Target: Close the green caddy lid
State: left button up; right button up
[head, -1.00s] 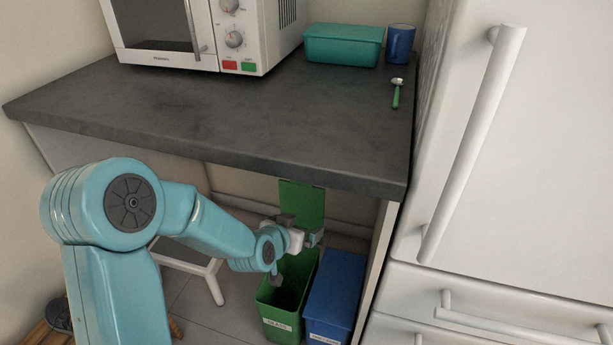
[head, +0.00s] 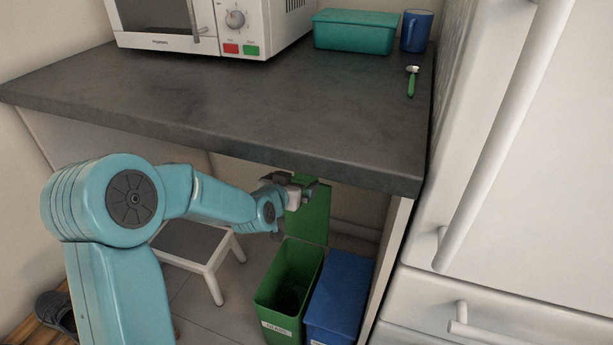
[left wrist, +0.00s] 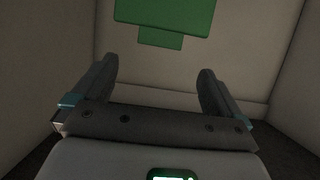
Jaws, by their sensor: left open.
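The green caddy (head: 266,292) stands on the floor under the counter, with a white label on its front. Its lid (head: 316,222) is open and stands upright behind the caddy's mouth. My left gripper (head: 297,186) is in front of the lid's upper part, just below the counter edge, and covers some of it. In the left wrist view the left gripper (left wrist: 155,72) has its fingers wide apart with nothing between them. The green lid (left wrist: 168,12) shows there at the top, beyond the fingertips; contact is not visible. My right gripper is in neither view.
A closed blue caddy (head: 340,290) stands right beside the green one. The dark counter (head: 210,110) overhangs closely above the gripper. A step stool (head: 205,245) stands to the left, and a white fridge (head: 480,130) is at the right.

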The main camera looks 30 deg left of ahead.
pick_arm(q)
jog(key=b+x, duration=0.1)
jog(key=x, duration=0.8)
jog(key=shift+w+f+b, duration=0.15)
jog(key=shift+w+b, duration=0.1)
jog(key=shift+b, duration=0.05)
jog(key=c, duration=1.4)
